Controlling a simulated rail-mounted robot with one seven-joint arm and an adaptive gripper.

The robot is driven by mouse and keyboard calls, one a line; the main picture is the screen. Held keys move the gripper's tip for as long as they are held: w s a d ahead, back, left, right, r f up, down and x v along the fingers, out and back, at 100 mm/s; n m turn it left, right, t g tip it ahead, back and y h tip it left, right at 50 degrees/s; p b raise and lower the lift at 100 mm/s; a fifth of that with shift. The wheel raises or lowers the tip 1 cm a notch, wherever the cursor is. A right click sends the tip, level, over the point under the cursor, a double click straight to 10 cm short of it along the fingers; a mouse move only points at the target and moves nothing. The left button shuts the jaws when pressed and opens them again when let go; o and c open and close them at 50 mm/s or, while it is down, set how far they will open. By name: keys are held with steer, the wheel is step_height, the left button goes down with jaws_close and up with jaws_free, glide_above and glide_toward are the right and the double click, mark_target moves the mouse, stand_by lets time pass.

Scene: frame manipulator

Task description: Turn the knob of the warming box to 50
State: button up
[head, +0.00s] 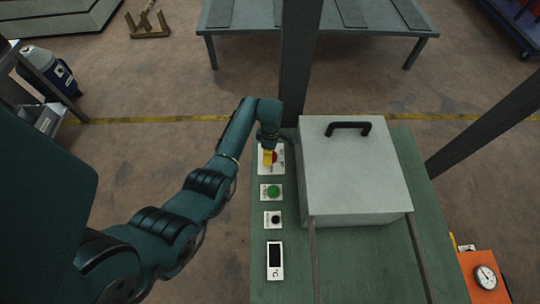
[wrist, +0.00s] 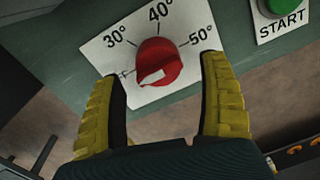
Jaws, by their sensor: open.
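The red knob (wrist: 158,62) sits on a white dial plate (wrist: 110,45) marked 30°, 40° and 50°. A white patch on the knob faces the lower left, away from the 50° mark; I cannot tell its exact setting. My gripper (wrist: 160,69) is open, with one yellow finger on each side of the knob and visible gaps to it. Contact is not seen. In the head view my gripper (head: 267,158) hangs over the dial plate (head: 264,170) and partly hides the knob (head: 274,156). The grey warming box (head: 355,180) stands to the right with its lid down.
The green START button (head: 273,191) lies just below the dial plate, with a black button (head: 275,219) and a display (head: 275,261) further down the green table (head: 290,285). A dark post (head: 297,70) rises behind the dial.

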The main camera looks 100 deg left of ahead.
step_height(320, 180, down, 2)
steer(key=shift+f, duration=0.1)
steer(key=c, duration=1.2)
